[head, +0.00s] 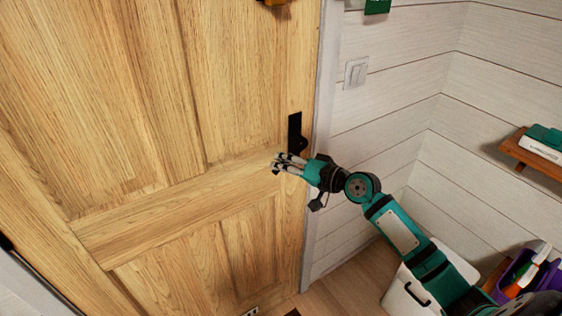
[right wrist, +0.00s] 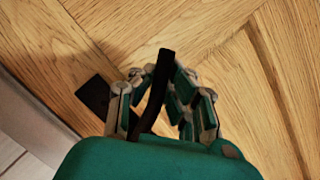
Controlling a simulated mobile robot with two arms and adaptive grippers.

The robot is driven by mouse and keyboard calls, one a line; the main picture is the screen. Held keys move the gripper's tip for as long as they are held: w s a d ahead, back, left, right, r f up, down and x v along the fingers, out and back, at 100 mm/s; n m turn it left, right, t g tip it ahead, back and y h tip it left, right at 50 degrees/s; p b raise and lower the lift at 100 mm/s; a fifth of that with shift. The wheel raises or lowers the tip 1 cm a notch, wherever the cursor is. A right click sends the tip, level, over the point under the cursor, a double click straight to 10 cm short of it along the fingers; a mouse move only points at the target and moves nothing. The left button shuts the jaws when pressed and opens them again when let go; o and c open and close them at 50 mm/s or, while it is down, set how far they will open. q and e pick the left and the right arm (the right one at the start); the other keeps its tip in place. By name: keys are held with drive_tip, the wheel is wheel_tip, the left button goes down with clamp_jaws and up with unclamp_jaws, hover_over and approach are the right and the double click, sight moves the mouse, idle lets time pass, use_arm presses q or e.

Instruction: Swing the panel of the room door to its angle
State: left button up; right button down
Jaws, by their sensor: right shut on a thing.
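The room door's wooden panel (head: 150,130) fills the left and middle of the head view. Its right edge lies along the white frame (head: 327,80); I cannot tell whether a small gap is there. A black handle plate (head: 295,125) sits near that edge, and it also shows in the right wrist view (right wrist: 94,95). My right gripper (head: 279,162) is at the handle, its fingers shut around the black lever (right wrist: 163,75), which stands up between them in the right wrist view. The gripper partly hides the lever in the head view. My left gripper is out of view.
A light switch (head: 356,72) is on the white plank wall right of the frame. A wooden shelf (head: 530,157) holds a green and white box (head: 545,140). A white bin (head: 405,298) and a purple caddy (head: 515,275) stand at lower right. Some floor (head: 335,285) is bare.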

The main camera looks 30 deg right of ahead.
drive_tip(key=shift+w+d+f+n+h, duration=0.1)
drive_tip(key=shift+d+f+n+h, duration=0.4)
drive_tip(key=shift+n, duration=0.3)
